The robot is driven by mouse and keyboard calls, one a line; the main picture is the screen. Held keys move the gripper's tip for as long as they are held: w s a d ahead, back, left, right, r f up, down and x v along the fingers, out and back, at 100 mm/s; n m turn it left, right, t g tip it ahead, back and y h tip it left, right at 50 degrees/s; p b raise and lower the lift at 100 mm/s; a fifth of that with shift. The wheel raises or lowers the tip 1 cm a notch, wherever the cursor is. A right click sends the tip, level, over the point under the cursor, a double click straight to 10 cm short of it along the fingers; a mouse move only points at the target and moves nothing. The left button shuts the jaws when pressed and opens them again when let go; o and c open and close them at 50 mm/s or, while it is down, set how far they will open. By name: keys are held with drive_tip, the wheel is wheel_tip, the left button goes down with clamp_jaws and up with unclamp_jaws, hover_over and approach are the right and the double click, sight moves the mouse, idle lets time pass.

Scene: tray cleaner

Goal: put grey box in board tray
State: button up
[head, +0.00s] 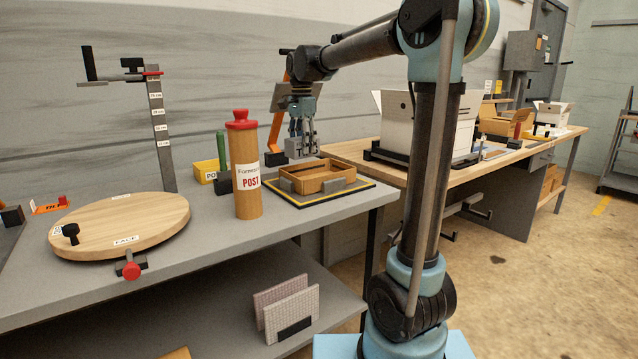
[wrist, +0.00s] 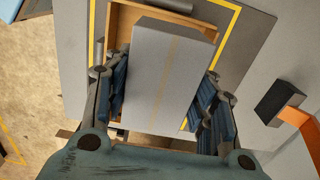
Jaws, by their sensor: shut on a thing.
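My gripper (head: 303,135) is shut on the grey box (head: 302,149) and holds it above the board tray (head: 323,177). In the wrist view the grey box (wrist: 165,75) lies between my two finger pads and covers much of the tray. The tray is a shallow wooden tray with brown walls, and its rim (wrist: 116,22) shows past the box. In the head view the box's underside looks close to the tray's back rim. I cannot tell how wide the gap between them is.
The tray stands on a dark mat with a yellow border (head: 357,187), between grey blocks. A brown tube with a red cap (head: 247,175) stands just left of it. A round wooden board (head: 120,226) lies farther left. An orange bracket (wrist: 296,122) is beside the mat.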

drive_tip(key=shift+w+d, duration=0.25)
drive_tip(key=shift+d, duration=0.5)
drive_tip(key=shift+f, duration=5)
drive_tip(key=o, duration=1.2)
